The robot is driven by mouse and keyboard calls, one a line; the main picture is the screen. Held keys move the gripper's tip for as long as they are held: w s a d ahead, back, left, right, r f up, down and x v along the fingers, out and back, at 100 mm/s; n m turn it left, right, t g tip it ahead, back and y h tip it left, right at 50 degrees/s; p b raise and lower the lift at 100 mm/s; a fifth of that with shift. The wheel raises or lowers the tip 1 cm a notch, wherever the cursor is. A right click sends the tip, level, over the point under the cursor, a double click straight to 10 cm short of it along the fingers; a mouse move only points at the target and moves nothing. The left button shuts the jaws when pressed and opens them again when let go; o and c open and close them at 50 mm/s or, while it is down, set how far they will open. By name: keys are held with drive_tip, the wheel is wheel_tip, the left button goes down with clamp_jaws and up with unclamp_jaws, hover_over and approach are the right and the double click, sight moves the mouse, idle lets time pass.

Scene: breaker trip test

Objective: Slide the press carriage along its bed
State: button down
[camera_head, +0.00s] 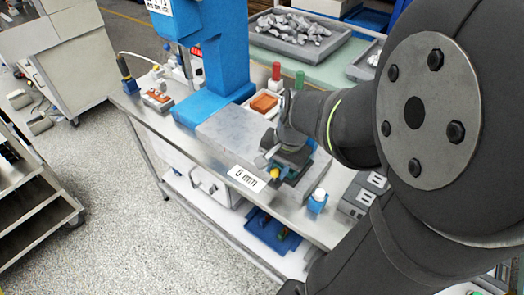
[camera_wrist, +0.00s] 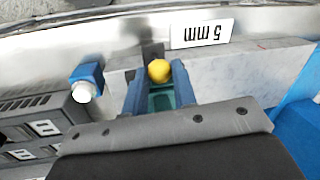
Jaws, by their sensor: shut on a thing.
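The press carriage shows as a dark block with a yellow knob (camera_head: 274,173) on its front, at the right part of the grey bed (camera_head: 232,130). My gripper (camera_head: 277,165) reaches down over the carriage from the right and hides much of it. In the wrist view the two blue-grey fingers stand on either side of the yellow knob (camera_wrist: 159,70), shut on it. The pale bed (camera_wrist: 255,70) runs to the right of the fingers there. The blue press (camera_head: 222,60) stands at the bed's left end.
A blue block with a white button (camera_head: 318,201) and grey breaker units (camera_head: 362,195) stand right of the carriage. An orange-lined tray (camera_head: 264,103) and red and green posts stand behind the bed.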

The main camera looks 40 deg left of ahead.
drive_tip(key=shift+d, duration=0.7)
drive_tip(key=c, duration=1.2)
unclamp_jaws()
drive_tip(key=shift+d, duration=0.2)
drive_tip(key=shift+a, duration=0.1)
drive_tip(key=shift+r, duration=0.15)
drive_tip(key=d+r, duration=0.1)
drive_tip(key=r, duration=0.4)
drive_tip(key=d+r, duration=0.1)
drive_tip(key=r, duration=0.5)
drive_tip(key=d+r, duration=0.1)
drive_tip(key=r, duration=0.5)
drive_tip(key=shift+w+d, duration=0.15)
drive_tip(key=shift+w, duration=0.15)
